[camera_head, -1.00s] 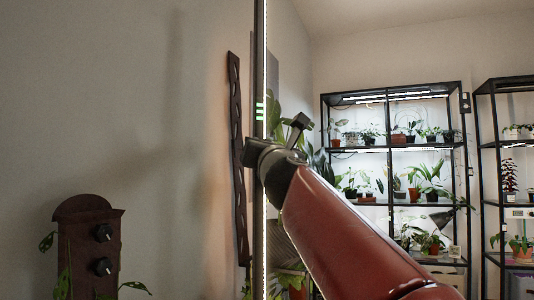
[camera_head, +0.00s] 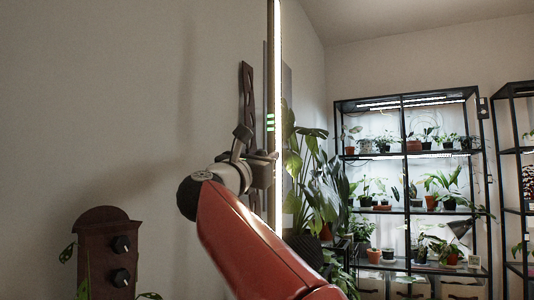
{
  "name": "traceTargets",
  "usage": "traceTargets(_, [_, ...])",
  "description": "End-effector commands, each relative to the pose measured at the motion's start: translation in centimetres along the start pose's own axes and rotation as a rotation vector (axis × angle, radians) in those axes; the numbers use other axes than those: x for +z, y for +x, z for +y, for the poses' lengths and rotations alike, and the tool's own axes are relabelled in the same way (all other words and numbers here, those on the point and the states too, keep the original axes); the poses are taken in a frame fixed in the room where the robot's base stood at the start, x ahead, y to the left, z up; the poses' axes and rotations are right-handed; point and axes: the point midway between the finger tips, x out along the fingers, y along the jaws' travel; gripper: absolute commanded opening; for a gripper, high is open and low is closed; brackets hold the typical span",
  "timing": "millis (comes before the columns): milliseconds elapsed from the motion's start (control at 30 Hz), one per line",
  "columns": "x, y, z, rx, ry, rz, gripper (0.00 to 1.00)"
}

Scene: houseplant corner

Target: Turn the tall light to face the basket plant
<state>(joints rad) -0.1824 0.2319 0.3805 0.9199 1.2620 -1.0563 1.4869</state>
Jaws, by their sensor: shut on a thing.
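The tall light (camera_head: 274,80) is a thin upright pole with a glowing white strip along its right side and green marks midway up. My gripper (camera_head: 263,170) is shut on the pole below these marks; its jaws partly hide the pole. A large leafy plant (camera_head: 309,170) stands behind and to the right of the light. Its dark pot (camera_head: 308,247), perhaps the basket, is partly hidden by my red arm. The foot of the light is out of view.
Black shelves (camera_head: 405,157) with several small potted plants stand at the back right. A dark wooden lattice (camera_head: 247,90) is by the wall behind the light. A brown box with two black knobs (camera_head: 105,250) is at the lower left.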

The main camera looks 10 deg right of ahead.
Motion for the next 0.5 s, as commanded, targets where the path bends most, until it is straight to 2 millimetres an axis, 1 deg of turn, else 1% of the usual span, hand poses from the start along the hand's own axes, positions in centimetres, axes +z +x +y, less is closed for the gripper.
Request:
traceTargets(133, [0.03,0.04,0.29,-0.021,-0.009,-0.005,0.00])
traceTargets(500, [0.00,0.04,0.27,-0.031,-0.015,-0.009,0.00])
